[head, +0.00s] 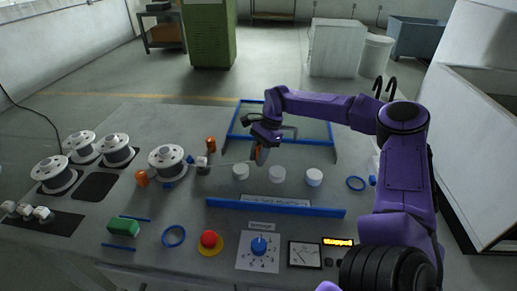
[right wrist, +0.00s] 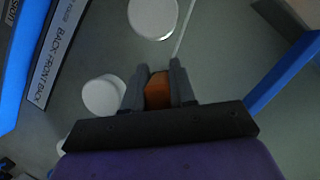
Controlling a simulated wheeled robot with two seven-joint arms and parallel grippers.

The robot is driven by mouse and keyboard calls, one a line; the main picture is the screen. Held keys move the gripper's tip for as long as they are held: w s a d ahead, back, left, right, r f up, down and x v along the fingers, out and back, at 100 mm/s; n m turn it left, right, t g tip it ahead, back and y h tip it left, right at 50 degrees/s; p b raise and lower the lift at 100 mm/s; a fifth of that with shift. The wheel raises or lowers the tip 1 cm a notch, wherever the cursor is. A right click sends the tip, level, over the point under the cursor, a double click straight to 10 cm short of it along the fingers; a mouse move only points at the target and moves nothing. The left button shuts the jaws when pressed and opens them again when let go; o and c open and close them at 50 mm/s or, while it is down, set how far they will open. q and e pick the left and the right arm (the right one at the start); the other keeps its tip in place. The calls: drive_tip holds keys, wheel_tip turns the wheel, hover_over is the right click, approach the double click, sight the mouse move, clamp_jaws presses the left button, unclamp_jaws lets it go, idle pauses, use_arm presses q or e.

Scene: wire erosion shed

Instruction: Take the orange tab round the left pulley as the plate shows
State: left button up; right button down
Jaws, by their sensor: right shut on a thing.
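The orange tab (right wrist: 158,90) is between the fingers of my right gripper (right wrist: 158,84), which is shut on it. In the head view the right gripper (head: 260,150) is behind the row of white pulleys, between the left and middle ones. A thin wire (right wrist: 184,30) runs from the tab leftward, along the back side of the left pulley (head: 240,172); I cannot tell whether it touches. The middle pulley (head: 277,174) and right pulley (head: 314,178) stand beside it. The plate (right wrist: 60,50) reads "BACK FRONT BACK". My left gripper is not in view.
White spools (head: 168,162) stand on the left of the bench. A blue bar (head: 275,208) runs in front of the pulleys, and a blue frame (head: 331,126) stands behind. A red button (head: 209,239) and dial panel (head: 258,247) are at the front edge.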

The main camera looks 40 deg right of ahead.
drive_tip(key=s+a, duration=0.1)
drive_tip(key=a+p, duration=0.1)
drive_tip(key=s+a, duration=0.1)
drive_tip(key=shift+s+r, duration=0.25)
drive_tip(key=shift+s, duration=0.05)
drive_tip(key=shift+s+a+f+p, duration=0.3)
drive_tip(key=shift+s+f+p, duration=0.1)
drive_tip(key=shift+s+p, duration=0.3)
drive_tip(key=shift+s+a, duration=0.2)
drive_tip(key=shift+s+a+r, duration=0.1)
drive_tip(key=shift+a+r, duration=0.15)
drive_tip(key=shift+a, duration=0.1)
drive_tip(key=shift+a+r, duration=0.25)
drive_tip(key=shift+a, duration=0.55)
drive_tip(key=d, duration=0.1)
drive_tip(key=d+f, duration=0.1)
drive_tip(key=shift+d, duration=0.35)
drive_tip(key=shift+w+a+r, duration=0.25)
drive_tip(key=shift+a+r, duration=0.05)
drive_tip(key=shift+a, duration=0.2)
drive_tip(key=shift+s+a, duration=0.1)
drive_tip(key=shift+a, duration=0.05)
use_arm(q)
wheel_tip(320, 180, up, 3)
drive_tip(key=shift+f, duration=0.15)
use_arm(e)
drive_tip(key=shift+a, duration=0.2)
